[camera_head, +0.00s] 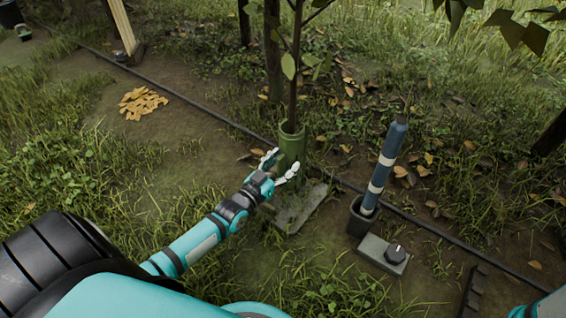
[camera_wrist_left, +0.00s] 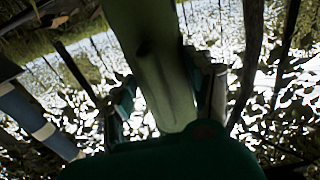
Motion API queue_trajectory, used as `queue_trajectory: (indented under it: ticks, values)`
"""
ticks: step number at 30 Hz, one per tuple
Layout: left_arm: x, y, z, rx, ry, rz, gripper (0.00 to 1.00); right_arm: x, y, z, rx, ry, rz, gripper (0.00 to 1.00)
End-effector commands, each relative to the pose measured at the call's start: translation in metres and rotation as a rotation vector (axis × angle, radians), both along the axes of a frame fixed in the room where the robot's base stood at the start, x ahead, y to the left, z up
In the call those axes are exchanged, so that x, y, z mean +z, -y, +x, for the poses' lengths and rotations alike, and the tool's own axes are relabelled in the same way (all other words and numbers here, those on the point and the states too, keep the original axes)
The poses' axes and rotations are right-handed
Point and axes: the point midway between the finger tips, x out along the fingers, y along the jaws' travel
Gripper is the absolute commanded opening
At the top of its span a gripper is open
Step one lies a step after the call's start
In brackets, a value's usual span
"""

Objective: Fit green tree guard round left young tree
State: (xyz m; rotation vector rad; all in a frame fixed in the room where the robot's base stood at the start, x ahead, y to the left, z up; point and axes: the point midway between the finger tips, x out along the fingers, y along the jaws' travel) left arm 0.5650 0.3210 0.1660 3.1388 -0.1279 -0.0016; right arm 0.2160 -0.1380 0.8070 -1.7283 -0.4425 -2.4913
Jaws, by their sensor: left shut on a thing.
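The green tree guard (camera_head: 292,142) stands upright at the foot of the slim young tree (camera_head: 295,75). The trunk appears to go down into the guard's open top, so the guard seems to be around it. My left gripper (camera_head: 281,168) is shut on the guard, with its pale fingers at the guard's lower part. In the left wrist view the guard (camera_wrist_left: 150,60) runs between the two fingers. The guard's lower end is partly hidden by the gripper. My right gripper is not in view.
A blue tube with white bands (camera_head: 387,160) stands in a dark holder (camera_head: 362,215) to the right. A grey block with a black knob (camera_head: 395,252) is in front of it. A dark hose (camera_head: 195,105) crosses the ground. A flat slab (camera_head: 300,208) lies near the guard. Yellow leaves (camera_head: 141,103) lie left.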

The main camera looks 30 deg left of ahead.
Motion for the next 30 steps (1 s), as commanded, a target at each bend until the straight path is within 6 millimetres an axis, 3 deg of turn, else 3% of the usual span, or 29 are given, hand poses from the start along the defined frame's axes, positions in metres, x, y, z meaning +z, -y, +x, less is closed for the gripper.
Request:
queue_trajectory:
  ticks: [5, 6, 12, 20, 30]
  values:
    - [0.001, 0.0, 0.0, 0.0, 0.001, 0.0, 0.2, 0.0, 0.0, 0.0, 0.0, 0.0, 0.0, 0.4]
    - [0.001, 0.0, 0.0, 0.0, 0.001, 0.0, 0.57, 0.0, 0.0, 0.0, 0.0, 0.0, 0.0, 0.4]
    - [0.0, 0.0, 0.0, 0.0, 0.001, 0.0, 0.81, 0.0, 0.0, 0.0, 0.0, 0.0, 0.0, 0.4]
    - [0.0, 0.0, -0.001, 0.0, -0.001, 0.0, 0.81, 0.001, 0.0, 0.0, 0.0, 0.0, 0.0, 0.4]
    - [0.01, -0.002, -0.024, 0.0, -0.003, 0.001, 0.81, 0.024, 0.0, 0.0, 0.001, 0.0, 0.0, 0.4]
